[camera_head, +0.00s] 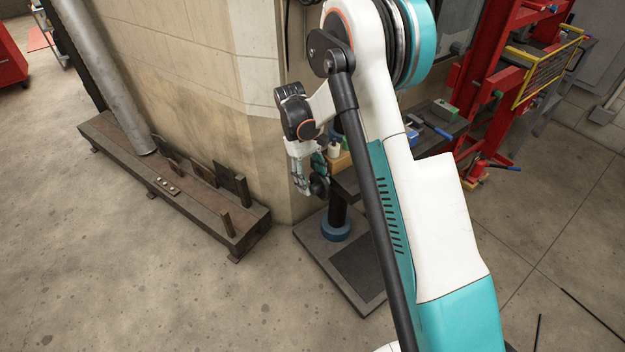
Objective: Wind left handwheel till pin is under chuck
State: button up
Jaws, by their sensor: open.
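My gripper (301,188) hangs at the end of my arm, left of the picture's middle, with its fingers pointing down. It is small here, but its jaws are open. A dark round part that looks like the left handwheel (320,187) sits just right of the fingertips, at the left end of a dark machine table (347,185). I cannot tell whether the fingers touch it. I cannot make out the pin or the chuck; my arm covers much of the machine.
The machine's column with a blue collar (336,232) stands on a dark base plate (345,268). A wall corner (262,150) is close on the left. A red press frame (490,100) is at the right. The floor in front is clear.

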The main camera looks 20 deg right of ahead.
jog(key=v, duration=1.2)
